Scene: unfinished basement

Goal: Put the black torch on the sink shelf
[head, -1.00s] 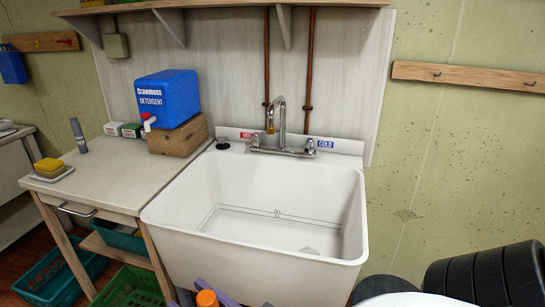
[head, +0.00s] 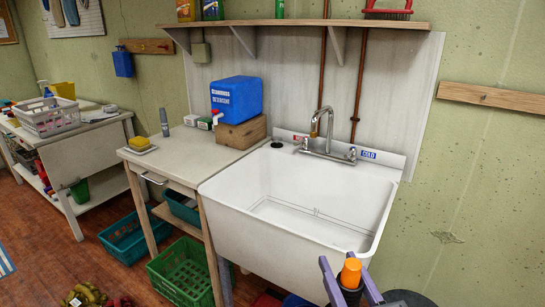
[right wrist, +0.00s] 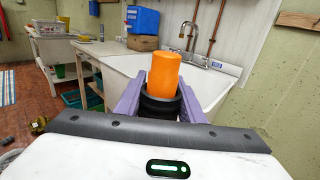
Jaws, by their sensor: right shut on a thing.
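The black torch (head: 351,272) has an orange end pointing up and a black body below it. My right gripper (head: 345,266), with purple fingers, is shut on its black part and holds it upright in front of the sink. The torch also shows in the right wrist view (right wrist: 164,76), between the fingers (right wrist: 160,101). The sink shelf (head: 300,22) is a wooden board on brackets on the wall above the sink, higher than the torch and further back. My left gripper is out of view.
The white sink (head: 290,240) and faucet (head: 321,122) lie below. A side table (head: 190,150) holds a blue detergent jug (head: 237,96).

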